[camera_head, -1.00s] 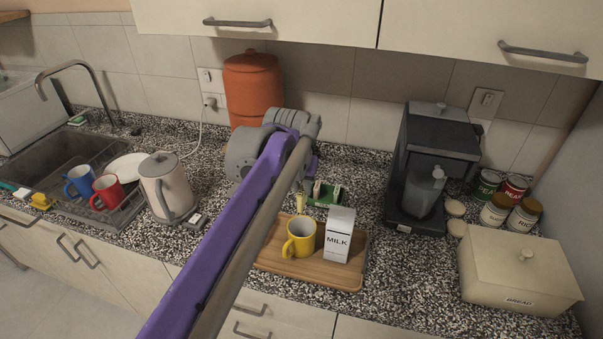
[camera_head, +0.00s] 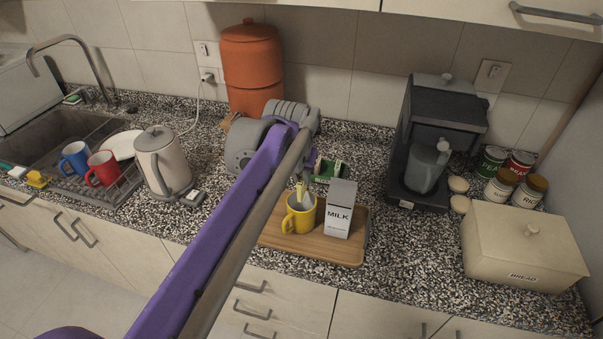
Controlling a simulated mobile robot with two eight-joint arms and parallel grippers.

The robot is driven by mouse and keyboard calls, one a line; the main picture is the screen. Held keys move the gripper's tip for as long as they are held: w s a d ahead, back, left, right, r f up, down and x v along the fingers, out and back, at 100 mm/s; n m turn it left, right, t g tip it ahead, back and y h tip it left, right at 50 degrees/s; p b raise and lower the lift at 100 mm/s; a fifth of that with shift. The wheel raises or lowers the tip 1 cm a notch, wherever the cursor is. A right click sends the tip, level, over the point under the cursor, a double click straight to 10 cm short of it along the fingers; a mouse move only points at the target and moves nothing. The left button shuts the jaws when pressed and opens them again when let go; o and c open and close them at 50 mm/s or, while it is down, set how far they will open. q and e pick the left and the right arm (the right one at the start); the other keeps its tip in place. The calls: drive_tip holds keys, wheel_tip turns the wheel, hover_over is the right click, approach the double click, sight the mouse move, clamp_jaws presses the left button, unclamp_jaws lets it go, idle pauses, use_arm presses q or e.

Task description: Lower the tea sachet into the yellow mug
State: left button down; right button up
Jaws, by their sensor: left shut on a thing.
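The yellow mug (camera_head: 300,219) stands upright on the wooden tray, left of the milk carton. My left arm reaches over the counter, and its gripper (camera_head: 300,192) points down at the mug's mouth. The gripper is shut on the tea sachet (camera_head: 307,201), a small pale shape at the mug's rim. The wrist hides much of the gripper. I cannot tell how far the sachet is inside the mug. My right gripper is not in view.
The milk carton (camera_head: 339,209) stands close right of the mug on the wooden tray (camera_head: 320,251). A small green box (camera_head: 328,170) is behind them. A kettle (camera_head: 163,163) stands left, a coffee machine (camera_head: 437,130) right. A bread box (camera_head: 525,250) is at far right.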

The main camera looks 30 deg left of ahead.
sight(300, 184)
use_arm(q)
drive_tip(key=shift+f+b, duration=0.9)
drive_tip(key=shift+f, duration=1.1)
drive_tip(key=c, duration=0.8)
unclamp_jaws()
drive_tip(key=shift+o, duration=0.2)
